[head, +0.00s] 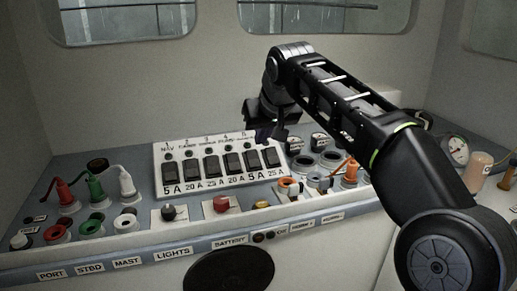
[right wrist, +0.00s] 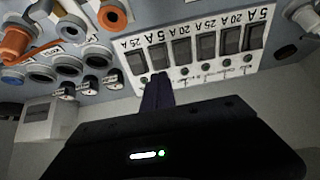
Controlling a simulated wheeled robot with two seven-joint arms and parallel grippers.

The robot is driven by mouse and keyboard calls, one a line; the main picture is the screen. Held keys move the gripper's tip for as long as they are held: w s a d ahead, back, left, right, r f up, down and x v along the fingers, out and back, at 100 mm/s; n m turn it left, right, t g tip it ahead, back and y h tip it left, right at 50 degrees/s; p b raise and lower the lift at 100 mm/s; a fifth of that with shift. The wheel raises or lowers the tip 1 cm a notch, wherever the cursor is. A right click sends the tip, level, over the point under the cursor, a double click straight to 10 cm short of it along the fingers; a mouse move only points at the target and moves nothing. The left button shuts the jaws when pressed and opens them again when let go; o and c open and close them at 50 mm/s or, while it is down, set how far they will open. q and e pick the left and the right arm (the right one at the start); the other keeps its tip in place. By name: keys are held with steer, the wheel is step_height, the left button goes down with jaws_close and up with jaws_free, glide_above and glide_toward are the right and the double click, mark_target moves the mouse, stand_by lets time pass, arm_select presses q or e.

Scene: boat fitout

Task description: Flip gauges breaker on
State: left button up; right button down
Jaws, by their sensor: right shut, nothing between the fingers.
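The white breaker panel (head: 215,163) lies on the sloped console and carries a row of dark rocker switches marked 5 A, 20 A, 25 A, 20 A, 5 A, 25 A. The name labels above them are too small to tell surely which is gauges. The panel shows upside down in the right wrist view (right wrist: 187,72), with the second 5 A rocker (right wrist: 157,55) just past my fingers. My right gripper (head: 272,137) is shut and empty at the panel's top right corner, hiding its last label. Its closed fingertips (right wrist: 157,80) are at the panel edge; contact is unclear. My left gripper is out of view.
Red, green and white plugs with cables (head: 96,188) stand at the left. Knobs, including a red one (head: 221,204), line the front. Round gauges, sockets and an orange plug (head: 350,172) crowd the right. Windows are behind; the air above the panel's left is free.

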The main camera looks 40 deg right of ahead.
steer(key=v, duration=0.4)
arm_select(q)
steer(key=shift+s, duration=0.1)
arm_select(e)
steer(key=shift+r, duration=0.1)
